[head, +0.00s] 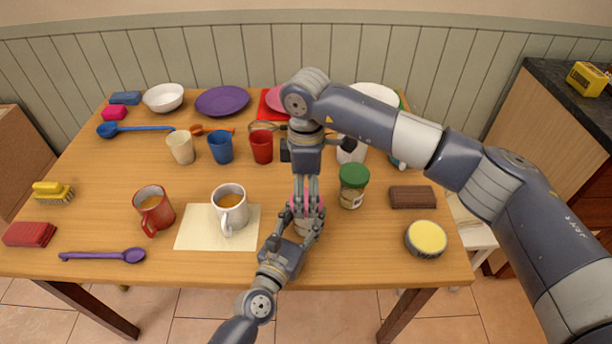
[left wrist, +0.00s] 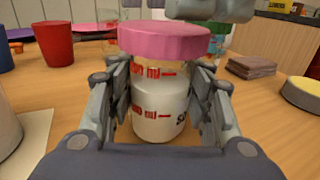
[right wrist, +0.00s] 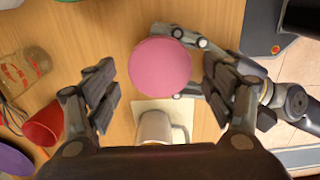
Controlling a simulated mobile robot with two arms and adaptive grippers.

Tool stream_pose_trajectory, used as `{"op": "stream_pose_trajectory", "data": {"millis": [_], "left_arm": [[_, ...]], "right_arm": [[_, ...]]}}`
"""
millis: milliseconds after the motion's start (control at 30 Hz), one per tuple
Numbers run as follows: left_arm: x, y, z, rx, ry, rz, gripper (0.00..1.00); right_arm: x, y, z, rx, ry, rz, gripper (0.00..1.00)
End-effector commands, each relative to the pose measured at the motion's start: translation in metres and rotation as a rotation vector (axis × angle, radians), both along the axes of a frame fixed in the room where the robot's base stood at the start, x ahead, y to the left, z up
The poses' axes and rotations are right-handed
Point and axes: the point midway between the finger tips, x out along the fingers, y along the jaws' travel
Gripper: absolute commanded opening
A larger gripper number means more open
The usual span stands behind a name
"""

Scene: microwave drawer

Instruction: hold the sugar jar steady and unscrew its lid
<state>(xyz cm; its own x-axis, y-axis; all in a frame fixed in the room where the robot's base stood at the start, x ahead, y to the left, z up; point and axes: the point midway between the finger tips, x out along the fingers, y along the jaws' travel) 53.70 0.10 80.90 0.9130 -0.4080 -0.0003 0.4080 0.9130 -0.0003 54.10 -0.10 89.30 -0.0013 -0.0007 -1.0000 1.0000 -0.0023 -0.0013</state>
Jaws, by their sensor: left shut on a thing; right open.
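The sugar jar (left wrist: 158,112) is a pale jar with red ml marks and part of a dark label, upright on the table. Its pink lid (left wrist: 163,41) sits on top, and the lid also shows from above in the right wrist view (right wrist: 160,64). My left gripper (head: 299,229) is shut on the jar body, a finger on each side below the lid. My right gripper (head: 307,193) points straight down above the jar. Its fingers are open, spread to both sides of the lid and apart from it in the right wrist view (right wrist: 159,92). In the head view the fingers partly hide the jar.
A green-lidded jar (head: 353,187) stands close right of the sugar jar. A white mug (head: 230,208) with a brown drink stands on a cream mat (head: 192,238) to the left. A red cup (head: 261,147) stands behind.

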Motion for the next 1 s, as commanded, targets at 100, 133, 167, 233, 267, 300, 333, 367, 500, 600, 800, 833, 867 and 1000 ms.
{"op": "stream_pose_trajectory", "data": {"millis": [100, 133, 167, 233, 267, 300, 333, 367, 500, 600, 800, 833, 867, 1000], "left_arm": [[0.0, 0.0, 0.0, 0.0, 0.001, 0.0, 0.0], [0.0, 0.0, 0.0, 0.0, 0.001, 0.0, 0.0], [0.0, 0.0, 0.0, 0.0, 0.001, 0.0, 0.0], [0.0, 0.0, -0.001, -0.001, 0.001, 0.0, 0.0], [0.0, 0.0, -0.001, -0.001, 0.001, 0.0, 0.0], [0.0, 0.0, -0.001, -0.001, 0.001, 0.0, 0.0], [0.0, 0.0, -0.001, -0.001, 0.001, 0.0, 0.0], [0.0, 0.0, -0.001, -0.001, 0.001, 0.0, 0.0], [0.0, 0.0, -0.001, 0.0, 0.001, -0.001, 0.0], [0.0, 0.0, -0.001, 0.0, 0.001, -0.001, 0.0], [0.0, 0.0, -0.001, 0.0, 0.001, -0.001, 0.0], [0.0, 0.0, -0.001, 0.0, 0.001, -0.001, 0.0], [0.0, 0.0, -0.001, 0.0, 0.001, -0.001, 0.0], [0.0, 0.0, 0.0, 0.0, 0.001, -0.001, 0.0]], "right_arm": [[0.0, 0.0, -0.012, 0.001, 0.0, 0.0, 0.76], [0.0, 0.0, -0.014, 0.0, 0.0, 0.0, 0.76], [0.0, 0.0, -0.015, 0.0, -0.001, 0.0, 0.76], [0.0, 0.0, -0.017, 0.0, -0.001, 0.001, 0.76], [0.0, 0.0, -0.018, 0.001, -0.001, 0.001, 0.76], [0.0, 0.0, -0.018, 0.001, -0.001, 0.001, 0.76], [0.0, 0.0, -0.018, 0.001, -0.001, 0.001, 0.76], [0.0, 0.0, -0.018, 0.001, -0.001, 0.002, 0.76], [0.0, 0.0, -0.018, 0.001, -0.001, 0.002, 0.71], [0.0, 0.0, -0.018, 0.001, -0.001, 0.002, 0.49], [0.0, 0.0, -0.018, 0.001, -0.001, 0.001, 0.28], [0.0, 0.0, -0.018, 0.001, -0.001, 0.001, 0.28], [0.0, 0.0, -0.018, 0.001, -0.002, 0.002, 0.28], [0.001, 0.0, -0.018, 0.0, -0.003, 0.076, 0.28]]}}
